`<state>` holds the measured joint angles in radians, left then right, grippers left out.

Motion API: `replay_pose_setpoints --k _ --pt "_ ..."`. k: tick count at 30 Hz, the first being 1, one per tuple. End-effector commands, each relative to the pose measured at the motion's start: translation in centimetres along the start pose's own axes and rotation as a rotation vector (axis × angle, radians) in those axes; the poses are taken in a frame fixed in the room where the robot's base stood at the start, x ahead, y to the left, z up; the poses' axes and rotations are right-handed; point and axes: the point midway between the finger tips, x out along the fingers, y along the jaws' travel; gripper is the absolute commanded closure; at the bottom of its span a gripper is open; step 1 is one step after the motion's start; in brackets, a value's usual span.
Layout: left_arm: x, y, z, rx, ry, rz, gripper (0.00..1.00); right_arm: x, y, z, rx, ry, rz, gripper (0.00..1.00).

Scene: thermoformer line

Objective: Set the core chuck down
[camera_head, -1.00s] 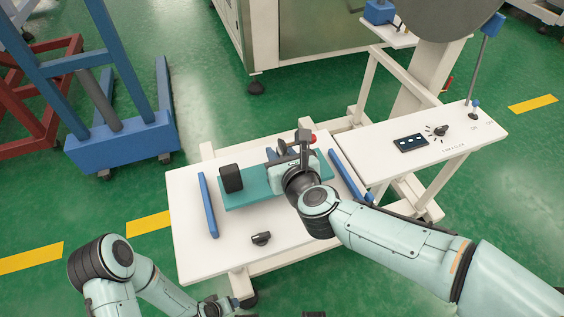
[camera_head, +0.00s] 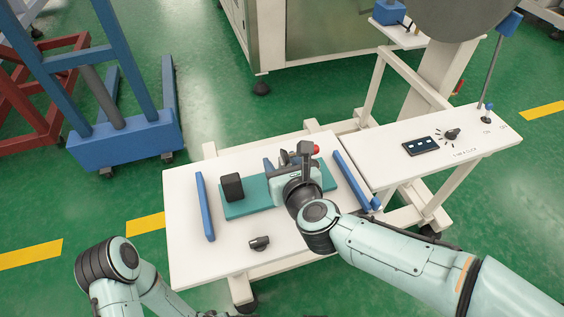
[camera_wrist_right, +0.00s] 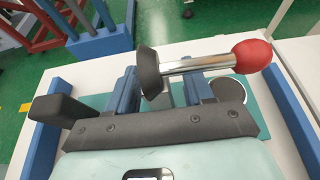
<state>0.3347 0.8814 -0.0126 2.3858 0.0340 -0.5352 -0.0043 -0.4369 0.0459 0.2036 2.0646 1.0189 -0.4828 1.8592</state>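The core chuck, dark with a chrome bar and a red ball end, is at my right gripper over the right part of the teal pad (camera_head: 250,208). Its dark part (camera_head: 306,147) shows beyond my wrist in the head view. In the right wrist view its chrome bar (camera_wrist_right: 195,64) points right. My right gripper (camera_wrist_right: 163,88) has its blue fingers on either side of the chuck and appears to hold it. The grip itself is partly hidden, and I cannot tell whether the chuck touches the pad. Only my left arm shows at lower left; its gripper is out of frame.
A black block (camera_head: 232,187) stands on the pad's left end. A small dark part (camera_head: 259,243) lies on the white table (camera_head: 195,262) in front. Blue bars (camera_head: 205,206) flank the pad. A white side panel (camera_head: 470,145) with a knob and display adjoins at right.

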Motion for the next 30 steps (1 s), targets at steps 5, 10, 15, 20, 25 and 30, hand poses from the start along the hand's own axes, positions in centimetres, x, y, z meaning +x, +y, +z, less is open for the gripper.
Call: replay_pose_setpoints --k 5,10,15,20,25,30 --pt "-0.2 0.2 -0.2 0.002 0.006 0.003 0.38 -0.1 0.0 0.1 0.0 0.0 0.0 0.49" --pt "-0.9 0.9 -1.0 0.009 0.033 0.016 0.38 -2.2 0.0 0.4 -0.001 -0.003 0.001 0.49" --pt "-2.2 2.0 -2.4 0.021 0.082 0.037 0.38 -6.0 0.0 0.5 -0.002 -0.004 0.0 0.49" --pt "-3.5 3.4 -3.9 0.033 0.133 0.06 0.38 -9.3 0.0 0.5 -0.001 -0.003 0.0 0.49" --pt "-4.1 3.5 -2.7 0.037 0.103 0.062 0.38 -11.4 0.0 0.3 0.0 -0.001 0.0 0.49" --pt "-4.2 3.6 -2.3 0.038 0.09 0.063 0.38 -12.1 0.0 0.2 -0.001 -0.001 0.0 0.49"
